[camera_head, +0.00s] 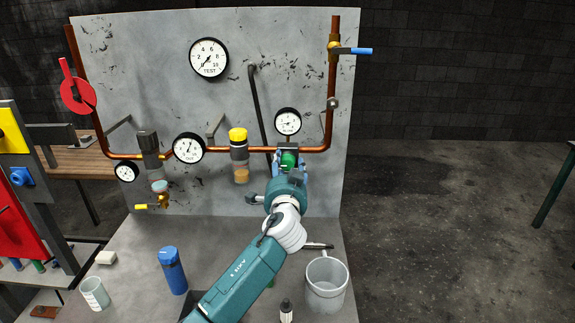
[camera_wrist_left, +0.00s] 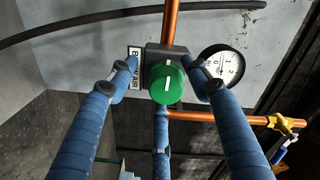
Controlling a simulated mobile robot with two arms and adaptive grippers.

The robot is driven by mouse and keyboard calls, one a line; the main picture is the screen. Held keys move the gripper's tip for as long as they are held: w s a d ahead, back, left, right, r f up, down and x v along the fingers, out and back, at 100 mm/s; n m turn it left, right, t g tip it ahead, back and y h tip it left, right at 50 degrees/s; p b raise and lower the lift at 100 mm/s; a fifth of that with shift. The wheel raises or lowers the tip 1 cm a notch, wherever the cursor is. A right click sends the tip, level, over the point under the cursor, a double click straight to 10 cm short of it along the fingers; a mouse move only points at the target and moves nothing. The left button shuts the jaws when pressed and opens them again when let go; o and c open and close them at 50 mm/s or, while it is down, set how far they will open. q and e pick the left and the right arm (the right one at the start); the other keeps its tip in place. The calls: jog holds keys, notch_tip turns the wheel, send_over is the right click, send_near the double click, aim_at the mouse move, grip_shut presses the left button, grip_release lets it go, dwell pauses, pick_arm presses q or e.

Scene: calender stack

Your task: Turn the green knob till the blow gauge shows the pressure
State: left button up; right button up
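The green knob (camera_head: 288,159) sits on a dark valve block at the lower right of the grey panel. In the left wrist view the green knob (camera_wrist_left: 166,84) faces me with a white mark on its face. The blow gauge (camera_head: 288,121), small and round with a white face, sits just above it; it also shows in the wrist view (camera_wrist_left: 222,65). Its needle is too small to read surely. My left gripper (camera_head: 289,165) is at the knob. Its blue fingers (camera_wrist_left: 163,80) are spread around the knob, with visible gaps at the sides. My right gripper is not in view.
Copper pipe (camera_head: 218,150) runs across the panel, with a yellow-capped filter (camera_head: 239,155) left of my gripper. A blue-handled valve (camera_head: 350,50) is at upper right. A blue bottle (camera_head: 172,270) and a grey bucket (camera_head: 326,284) stand on the bench below.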

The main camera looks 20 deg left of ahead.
pick_arm(q)
jog(key=shift+r, duration=0.2)
jog(key=v, duration=1.2)
jog(key=shift+f, duration=0.1)
